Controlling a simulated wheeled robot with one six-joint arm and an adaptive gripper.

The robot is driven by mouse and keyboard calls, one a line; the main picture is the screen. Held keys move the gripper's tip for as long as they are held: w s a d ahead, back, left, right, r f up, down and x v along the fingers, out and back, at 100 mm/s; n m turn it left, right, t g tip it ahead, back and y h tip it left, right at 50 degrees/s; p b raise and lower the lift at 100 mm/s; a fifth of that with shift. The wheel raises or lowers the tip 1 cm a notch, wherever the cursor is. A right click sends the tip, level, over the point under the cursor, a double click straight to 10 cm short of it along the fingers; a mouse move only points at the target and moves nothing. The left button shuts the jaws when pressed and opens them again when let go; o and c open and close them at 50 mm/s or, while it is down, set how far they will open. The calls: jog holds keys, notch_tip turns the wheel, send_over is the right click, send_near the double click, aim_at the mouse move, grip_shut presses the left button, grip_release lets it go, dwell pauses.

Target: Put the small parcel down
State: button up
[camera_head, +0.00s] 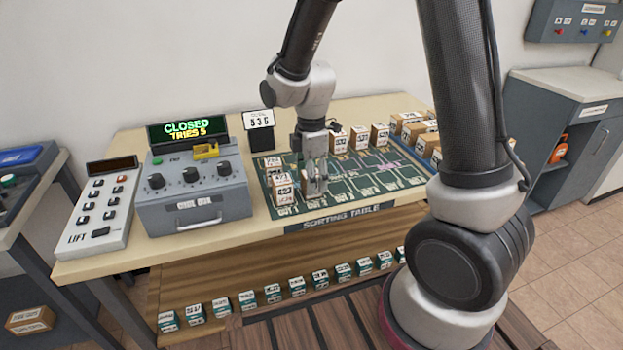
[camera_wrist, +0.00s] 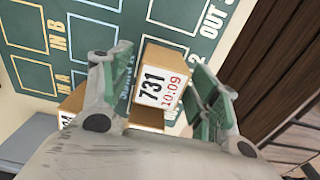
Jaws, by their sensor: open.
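My gripper (camera_head: 316,188) is low over the left front part of the green sorting mat (camera_head: 378,185). In the wrist view its two fingers (camera_wrist: 160,95) are spread apart. The small parcel (camera_wrist: 161,85), a brown box with a white label reading 731 and 10:09, sits between them. The left finger is close beside the parcel, and a gap shows on the right. The parcel appears to rest on the mat near the OUT 2 marking; its underside is hidden. In the head view my gripper mostly hides it.
Other parcels (camera_head: 282,190) stand close left of my gripper. A row of boxes (camera_head: 360,137) lines the mat's back edge. A grey console (camera_head: 192,185) reading CLOSED, TRIES 5 and a LIFT panel (camera_head: 102,205) stand left. The mat's middle and right squares look bare.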

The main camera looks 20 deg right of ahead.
notch_tip(320, 180, up, 12)
jog(key=s+d+r+m+t, duration=0.2)
jog(key=s+d+r+m, duration=0.2)
jog(key=s+d+m, duration=0.3)
jog(key=s+d+r+m+t, duration=0.2)
jog(key=s+d+r+m, duration=0.3)
jog(key=s+d+m, duration=0.3)
jog(key=s+m, duration=0.3)
jog(key=s, duration=0.1)
